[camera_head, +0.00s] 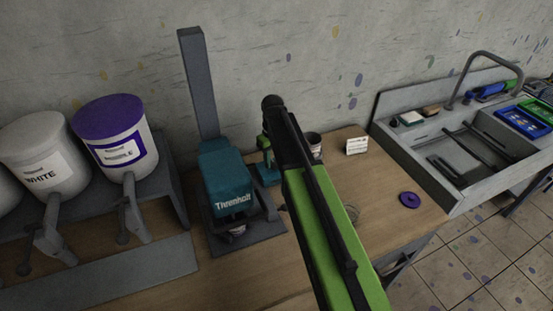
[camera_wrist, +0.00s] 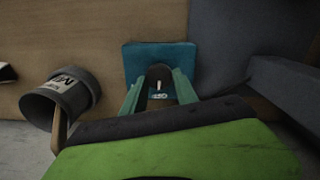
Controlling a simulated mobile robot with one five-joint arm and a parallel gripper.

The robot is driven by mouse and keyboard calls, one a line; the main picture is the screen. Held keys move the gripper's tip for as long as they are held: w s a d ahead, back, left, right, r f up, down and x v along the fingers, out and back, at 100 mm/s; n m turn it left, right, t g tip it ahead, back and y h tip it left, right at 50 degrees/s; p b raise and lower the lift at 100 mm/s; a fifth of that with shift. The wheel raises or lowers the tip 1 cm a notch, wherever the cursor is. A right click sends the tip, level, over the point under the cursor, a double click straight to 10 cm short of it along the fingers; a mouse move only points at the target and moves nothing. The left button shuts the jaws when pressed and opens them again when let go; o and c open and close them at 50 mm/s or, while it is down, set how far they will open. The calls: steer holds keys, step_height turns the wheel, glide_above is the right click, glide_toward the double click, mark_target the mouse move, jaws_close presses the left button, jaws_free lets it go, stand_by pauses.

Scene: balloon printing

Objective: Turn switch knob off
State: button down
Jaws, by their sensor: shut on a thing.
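The switch is a teal box (camera_wrist: 135,58) in the wrist view, seen from above, with a dark round knob (camera_wrist: 158,72) that bears a white mark. The two green fingers of my gripper (camera_wrist: 158,88) reach onto it from either side of the knob and are shut on it. In the head view the teal box (camera_head: 268,175) stands on the wooden table, right of the teal mixing machine (camera_head: 225,180). My gripper (camera_head: 266,152) is above the box there. My arm hides the knob and most of the contact in that view.
A grey can (camera_wrist: 62,100) stands close to the left of my gripper in the wrist view. A white labelled card (camera_head: 357,146) and a purple disc (camera_head: 409,199) lie on the wooden table (camera_head: 380,180). A sink (camera_head: 440,130) is at the right; paint buckets (camera_head: 117,130) stand at the left.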

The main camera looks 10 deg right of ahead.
mark_target(274, 163)
steer(key=shift+s+d+n, duration=0.1)
steer(key=shift+n, duration=0.2)
steer(key=c, duration=0.9)
jaws_free()
steer(key=shift+c, duration=0.2)
step_height(274, 163, up, 18)
steer(key=p, duration=1.7)
steer(key=shift+f, duration=0.25)
